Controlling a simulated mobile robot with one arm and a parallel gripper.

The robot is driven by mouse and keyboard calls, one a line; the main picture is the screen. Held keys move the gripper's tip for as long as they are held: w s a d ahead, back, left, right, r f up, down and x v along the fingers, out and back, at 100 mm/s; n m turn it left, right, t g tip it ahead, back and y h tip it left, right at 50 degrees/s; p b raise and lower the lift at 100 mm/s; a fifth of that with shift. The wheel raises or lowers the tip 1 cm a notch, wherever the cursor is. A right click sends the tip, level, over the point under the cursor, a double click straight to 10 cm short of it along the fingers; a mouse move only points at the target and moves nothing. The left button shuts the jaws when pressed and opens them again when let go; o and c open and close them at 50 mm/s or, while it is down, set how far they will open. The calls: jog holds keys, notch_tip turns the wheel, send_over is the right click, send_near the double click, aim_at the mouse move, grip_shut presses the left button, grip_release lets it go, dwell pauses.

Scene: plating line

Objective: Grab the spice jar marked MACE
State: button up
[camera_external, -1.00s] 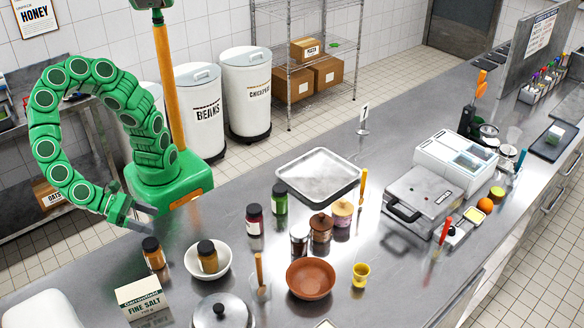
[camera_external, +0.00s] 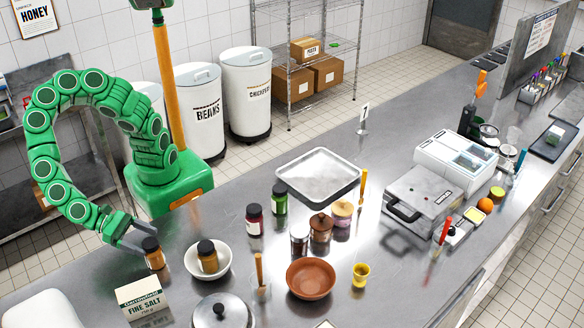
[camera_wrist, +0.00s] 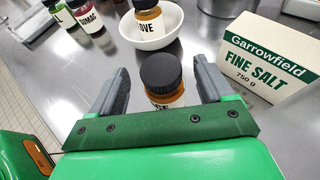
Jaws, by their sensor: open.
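My gripper (camera_external: 138,243) is open at the left of the counter, low beside a brown-orange jar with a dark lid (camera_external: 154,258). In the wrist view my gripper (camera_wrist: 160,72) has this jar (camera_wrist: 163,80) between its fingers, with a gap on each side. Only the end of its label shows, seemingly "SE"; the rest is hidden by my gripper. A similar jar (camera_wrist: 149,20) stands in a white bowl (camera_wrist: 150,42), its label showing "OVE". Further off are a red jar reading "UMAC" (camera_wrist: 87,16) and a green jar (camera_wrist: 62,14). I cannot read MACE on any jar.
A Garrowfield fine salt box (camera_external: 140,300) stands close in front of the jar by my gripper. A pot lid (camera_external: 221,312), a terracotta bowl (camera_external: 310,279) and a metal tray (camera_external: 318,173) are further right.

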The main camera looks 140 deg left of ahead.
aim_at(154, 254)
jog(key=shift+x, duration=1.3)
jog(key=shift+c, duration=0.4)
jog(key=c, duration=1.1)
